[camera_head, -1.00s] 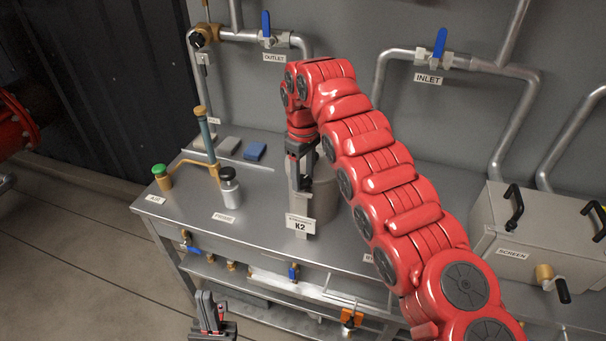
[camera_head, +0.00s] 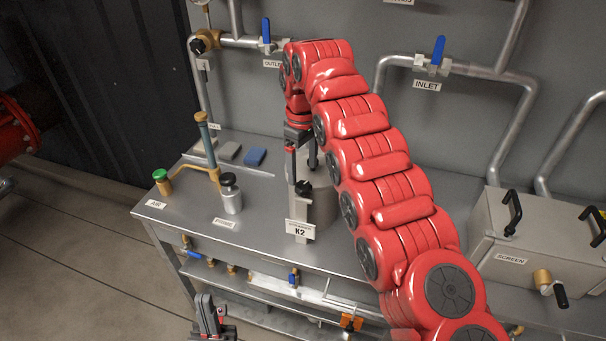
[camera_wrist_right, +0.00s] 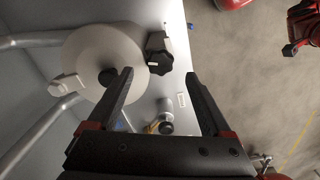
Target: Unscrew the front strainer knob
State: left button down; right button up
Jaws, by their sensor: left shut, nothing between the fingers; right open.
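A strainer (camera_head: 325,212) with a K2 tag stands on the metal bench, partly hidden behind my right arm. A black knob (camera_head: 304,187) shows at its front; the right wrist view shows a black lobed knob (camera_wrist_right: 160,63) beside a round grey lid. A second, round black knob (camera_wrist_right: 108,77) sits on that lid, close to the left fingertip in the picture. My right gripper (camera_head: 302,172) points down over the strainer; its fingers (camera_wrist_right: 158,80) are open, with nothing between them. Whether a finger touches a knob I cannot tell. My left gripper (camera_head: 208,318) is shut and empty, low before the bench.
A small silver bottle (camera_head: 231,195) and a green-capped brass fitting (camera_head: 162,180) stand on the bench's left part. Small blocks (camera_head: 255,156) lie behind them. A screen box (camera_head: 535,235) with black handles is at the right. Pipes with blue valve levers (camera_head: 438,50) run along the wall.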

aim_at(303, 185)
notch_tip(303, 185, up, 13)
jog(key=p, duration=1.1)
jog(key=shift+f, duration=0.2)
